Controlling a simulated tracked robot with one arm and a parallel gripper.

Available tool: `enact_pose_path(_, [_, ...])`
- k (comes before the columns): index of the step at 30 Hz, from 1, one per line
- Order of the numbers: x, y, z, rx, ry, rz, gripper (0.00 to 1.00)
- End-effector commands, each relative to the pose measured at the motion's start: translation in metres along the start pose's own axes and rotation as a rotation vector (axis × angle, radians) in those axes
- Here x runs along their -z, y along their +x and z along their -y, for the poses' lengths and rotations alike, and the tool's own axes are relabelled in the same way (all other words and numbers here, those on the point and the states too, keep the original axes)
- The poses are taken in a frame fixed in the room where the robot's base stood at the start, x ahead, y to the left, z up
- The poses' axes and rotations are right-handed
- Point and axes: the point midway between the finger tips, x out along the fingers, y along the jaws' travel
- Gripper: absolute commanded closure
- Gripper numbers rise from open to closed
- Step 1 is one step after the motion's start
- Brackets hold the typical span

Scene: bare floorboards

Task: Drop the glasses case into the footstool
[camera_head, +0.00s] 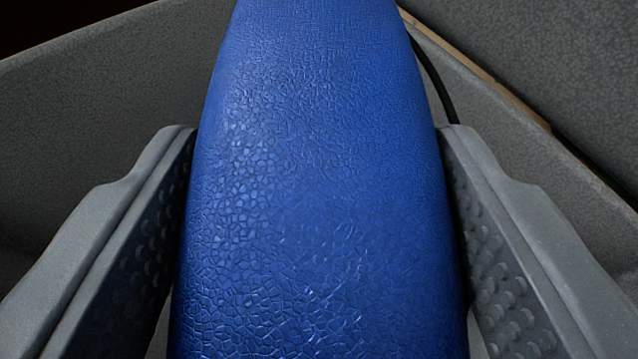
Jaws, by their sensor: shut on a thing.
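The glasses case (322,220) is blue with a crackled, leathery surface and fills the middle of the view, its far end running past the top edge. My gripper (318,140) has one grey finger on each side of it and is shut on it. Grey, fabric-like walls, which look like the inside of the open footstool (85,125), show around and beyond the case. The case hides what lies directly under it, so I cannot tell its height above the bottom.
A thin black cord or strip (436,75) curves beside the case at the upper right. A light wooden edge (480,72) runs along the grey rim there, with another grey panel (560,70) beyond. The upper left corner is dark.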

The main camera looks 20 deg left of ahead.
Motion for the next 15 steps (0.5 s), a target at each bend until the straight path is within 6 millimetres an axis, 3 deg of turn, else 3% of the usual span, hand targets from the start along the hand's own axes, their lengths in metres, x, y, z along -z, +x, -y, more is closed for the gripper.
enact_pose_path(11, [-0.0055,0.0030,0.0010,0.000,-0.001,-0.001,0.68])
enact_pose_path(12, [-0.0056,0.0030,0.0010,0.000,-0.001,-0.001,0.33])
enact_pose_path(14, [-0.0056,0.0029,0.0011,0.000,0.000,-0.001,0.19])
enact_pose_path(15, [-0.0056,0.0029,0.0011,0.000,0.000,-0.001,0.19])
